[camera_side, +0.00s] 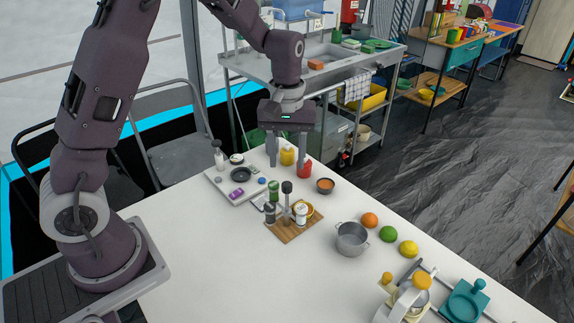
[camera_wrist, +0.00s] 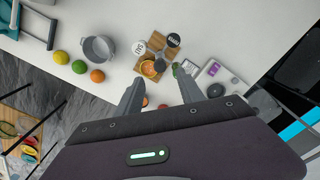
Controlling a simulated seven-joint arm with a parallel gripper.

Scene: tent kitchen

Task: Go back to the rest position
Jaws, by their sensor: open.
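My gripper (camera_side: 290,165) hangs fingers-down over the far end of the white table (camera_side: 212,265). Its two fingers are apart, with no object seen held between them. In the wrist view both fingers of my gripper (camera_wrist: 158,76) spread over the table, and the gripper body hides what lies below.
A wooden board (camera_side: 287,237) with several jars stands mid-table. Near it are a grey pot (camera_side: 352,240), an orange (camera_side: 370,220), a lime (camera_side: 388,234), a lemon (camera_side: 408,248) and a small bowl (camera_side: 325,186). A pale tray (camera_side: 218,179) lies left.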

